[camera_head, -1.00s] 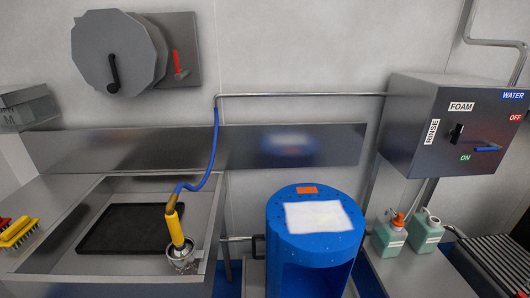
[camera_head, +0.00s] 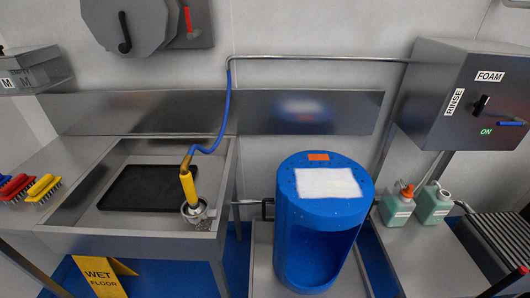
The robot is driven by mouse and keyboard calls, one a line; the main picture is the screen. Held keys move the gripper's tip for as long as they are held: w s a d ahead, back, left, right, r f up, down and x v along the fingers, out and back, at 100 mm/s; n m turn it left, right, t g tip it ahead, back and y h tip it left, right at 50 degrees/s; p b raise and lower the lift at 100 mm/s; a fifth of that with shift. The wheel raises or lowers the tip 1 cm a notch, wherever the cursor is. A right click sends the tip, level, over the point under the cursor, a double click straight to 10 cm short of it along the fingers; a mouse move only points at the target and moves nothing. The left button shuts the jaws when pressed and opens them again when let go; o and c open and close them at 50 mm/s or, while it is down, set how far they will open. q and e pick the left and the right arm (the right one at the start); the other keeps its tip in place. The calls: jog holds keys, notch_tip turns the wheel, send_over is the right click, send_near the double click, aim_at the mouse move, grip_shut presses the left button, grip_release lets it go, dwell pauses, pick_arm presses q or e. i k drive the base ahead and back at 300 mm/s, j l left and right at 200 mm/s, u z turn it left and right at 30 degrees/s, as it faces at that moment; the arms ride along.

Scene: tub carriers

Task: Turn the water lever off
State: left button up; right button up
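The blue water lever (camera_head: 510,123) sticks out from the front of the grey control box (camera_head: 437,110) at the right edge of the camera_head view. It lies roughly level beside the green ON label (camera_head: 486,132). The WATER and OFF labels are outside the frame. A separate black knob (camera_head: 480,105) sits between the RINSE label (camera_head: 454,102) and the FOAM label (camera_head: 489,76). Neither of my grippers is in view, and nothing touches the lever.
A blue tub carrier (camera_head: 292,240) stands below and left of the box. Two green bottles (camera_head: 396,208) stand on a steel shelf under the box. A sink (camera_head: 130,240) with a yellow-handled sprayer (camera_head: 188,187) is at left. A yellow wet-floor sign (camera_head: 103,275) stands low left.

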aim_at(517, 121)
jog(key=z, duration=1.55)
